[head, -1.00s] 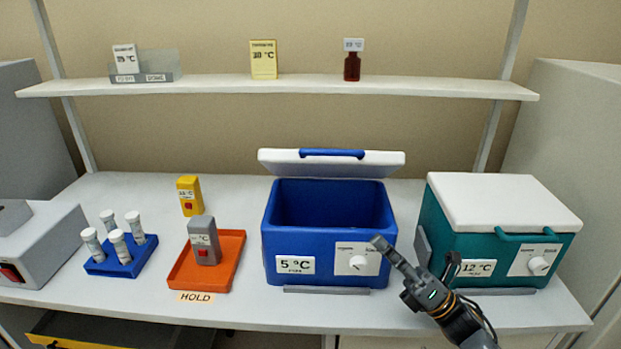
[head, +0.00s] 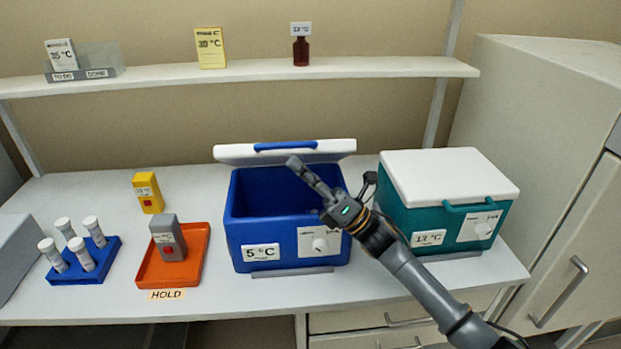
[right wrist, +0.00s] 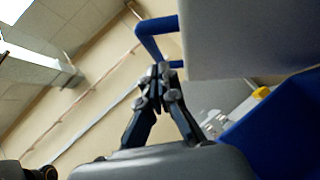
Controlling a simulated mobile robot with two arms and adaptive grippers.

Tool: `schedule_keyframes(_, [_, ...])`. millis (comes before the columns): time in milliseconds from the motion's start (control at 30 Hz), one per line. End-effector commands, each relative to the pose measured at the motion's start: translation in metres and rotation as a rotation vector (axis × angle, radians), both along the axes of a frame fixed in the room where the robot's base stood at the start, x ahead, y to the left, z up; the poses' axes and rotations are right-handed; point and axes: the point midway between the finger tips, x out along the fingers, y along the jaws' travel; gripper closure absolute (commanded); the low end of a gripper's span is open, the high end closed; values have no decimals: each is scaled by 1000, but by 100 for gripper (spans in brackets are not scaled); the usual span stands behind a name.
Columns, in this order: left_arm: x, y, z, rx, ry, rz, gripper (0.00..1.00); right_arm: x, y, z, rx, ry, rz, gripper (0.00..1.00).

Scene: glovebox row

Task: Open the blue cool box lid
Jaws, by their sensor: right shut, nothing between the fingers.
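The blue cool box (head: 235,230) stands on the bench with a 5 °C label and a dial on its front. Its white lid (head: 345,147) is raised at the back, with the blue handle (head: 285,146) along it, and the dark blue inside shows. My right gripper (head: 292,163) is shut and empty, over the box opening just in front of the lid in the head view. In the right wrist view the shut fingertips (right wrist: 162,70) are close to the blue handle (right wrist: 146,42) and the lid (right wrist: 245,35); I cannot tell if they touch. My left gripper is not in view.
A teal cool box (head: 395,215) with its white lid shut stands to the right. An orange tray (head: 200,265) holds a grey device (head: 168,238). A blue rack (head: 85,272) of vials is at left. A shelf (head: 250,72) runs above. A tall cabinet (head: 560,130) is at right.

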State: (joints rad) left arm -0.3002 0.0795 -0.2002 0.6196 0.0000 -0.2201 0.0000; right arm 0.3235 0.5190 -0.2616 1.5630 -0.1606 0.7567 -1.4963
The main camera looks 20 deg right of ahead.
Motion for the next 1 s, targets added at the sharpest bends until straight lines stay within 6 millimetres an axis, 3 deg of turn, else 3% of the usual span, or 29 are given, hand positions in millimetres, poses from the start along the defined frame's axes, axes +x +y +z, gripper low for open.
schedule_keyframes(133, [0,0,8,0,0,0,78,5,-1,11,0,2,0,100])
schedule_keyframes(667, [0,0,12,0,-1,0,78,8,-2,16,2,11,0,100])
schedule_keyframes(1000, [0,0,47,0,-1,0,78,30,-9,54,46,160,-1,100])
